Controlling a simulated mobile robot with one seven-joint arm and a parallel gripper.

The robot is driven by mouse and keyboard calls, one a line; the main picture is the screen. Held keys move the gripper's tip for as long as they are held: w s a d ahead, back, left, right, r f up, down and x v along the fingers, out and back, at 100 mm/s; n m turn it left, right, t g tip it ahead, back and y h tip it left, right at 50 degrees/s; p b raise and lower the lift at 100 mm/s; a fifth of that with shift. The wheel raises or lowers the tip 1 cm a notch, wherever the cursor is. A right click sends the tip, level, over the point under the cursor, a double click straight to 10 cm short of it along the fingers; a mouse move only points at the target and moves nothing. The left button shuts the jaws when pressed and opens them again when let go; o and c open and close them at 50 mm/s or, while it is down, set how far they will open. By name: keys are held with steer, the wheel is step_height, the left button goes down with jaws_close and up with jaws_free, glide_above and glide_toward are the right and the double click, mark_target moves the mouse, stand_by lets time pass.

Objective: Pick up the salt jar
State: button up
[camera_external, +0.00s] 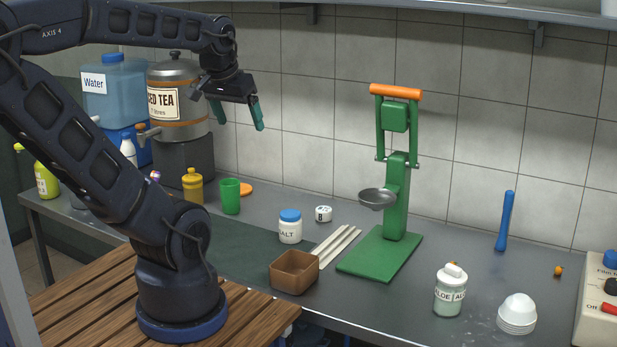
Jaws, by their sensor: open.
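The salt jar (290,230) is a small white jar with a blue lid and a label reading SALT. It stands upright on the grey counter, behind the brown box. My gripper (238,114) has teal fingers that are spread apart with nothing between them. It hangs in the air above the counter, up and to the left of the salt jar in the picture, well apart from it.
A brown open box (294,272) stands just in front of the jar. Pale sticks (336,246) and a small white round item (323,213) lie close on its right. The green press (398,180) stands further right. A green cup (230,196) and yellow bottle (193,186) stand left.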

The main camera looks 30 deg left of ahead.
steer(key=n+g+h, duration=0.1)
steer(key=n+g, duration=0.3)
steer(key=n, duration=1.6)
glide_above(288, 212)
steer(key=f, duration=2.6)
steer(key=shift+s+a+f, duration=0.3)
steer(key=shift+a, duration=0.05)
steer(key=shift+w+f, duration=0.1)
steer(key=shift+f, duration=0.45)
steer(key=f, duration=0.4)
steer(key=shift+d, duration=0.2)
steer(key=shift+w+d+f, duration=0.1)
steer(key=shift+d+f, duration=0.1)
steer(key=shift+f, duration=0.85)
steer(key=shift+w+d+f, duration=0.1)
steer(key=shift+d+f, duration=0.15)
steer(key=shift+f, duration=0.8)
steer(key=shift+d+f, duration=0.2)
steer(key=shift+f, duration=0.85)
steer(key=shift+c, duration=0.3)
